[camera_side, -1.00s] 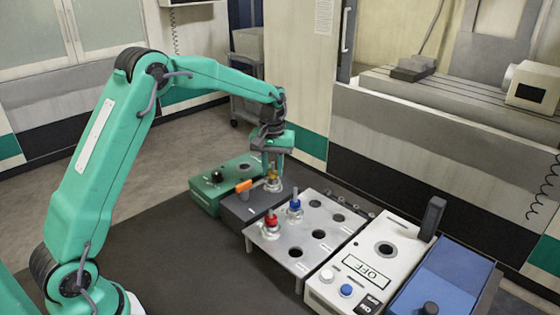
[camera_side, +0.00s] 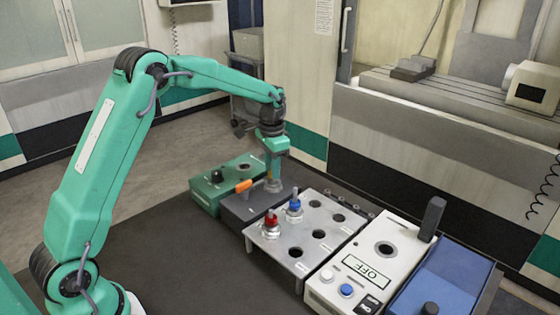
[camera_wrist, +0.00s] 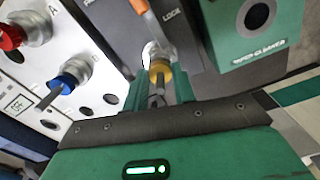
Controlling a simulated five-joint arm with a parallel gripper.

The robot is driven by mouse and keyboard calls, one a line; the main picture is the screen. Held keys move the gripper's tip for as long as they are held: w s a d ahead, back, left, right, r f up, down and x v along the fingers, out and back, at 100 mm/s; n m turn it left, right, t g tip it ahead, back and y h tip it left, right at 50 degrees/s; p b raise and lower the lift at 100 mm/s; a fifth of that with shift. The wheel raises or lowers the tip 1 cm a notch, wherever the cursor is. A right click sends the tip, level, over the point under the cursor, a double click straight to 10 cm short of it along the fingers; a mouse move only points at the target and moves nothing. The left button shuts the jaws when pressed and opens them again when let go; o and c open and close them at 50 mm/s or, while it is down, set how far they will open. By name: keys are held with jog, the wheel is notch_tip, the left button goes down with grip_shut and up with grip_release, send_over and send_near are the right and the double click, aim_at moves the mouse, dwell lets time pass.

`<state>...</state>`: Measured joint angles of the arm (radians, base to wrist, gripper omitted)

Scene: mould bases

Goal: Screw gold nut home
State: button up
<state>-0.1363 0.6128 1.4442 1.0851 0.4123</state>
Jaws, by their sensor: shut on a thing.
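The gold nut (camera_wrist: 160,68) sits on a silver holder standing upright in the dark grey block (camera_side: 243,208). My gripper (camera_side: 273,174) points straight down over the block, its fingers around the nut. In the wrist view my gripper (camera_wrist: 160,80) has one green finger on each side of the gold nut, shut on it. In the side view the fingers mostly hide the nut; the silver body (camera_side: 273,187) shows just below them. An orange lever (camera_side: 243,186) lies beside the holder on the block, and the wrist view shows the word LOCK there.
A green box (camera_side: 213,192) with a black knob adjoins the block. A grey plate (camera_side: 300,262) bears red-topped (camera_side: 271,222) and blue-topped (camera_side: 294,206) holders and several empty holes. A white box (camera_side: 325,290) reading OFF and a blue tray (camera_side: 445,270) stand at right.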

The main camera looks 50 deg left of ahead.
jog(key=shift+r+m, duration=0.15)
jog(key=shift+m, duration=0.65)
jog(key=o, duration=1)
jog(key=shift+r, duration=3.85)
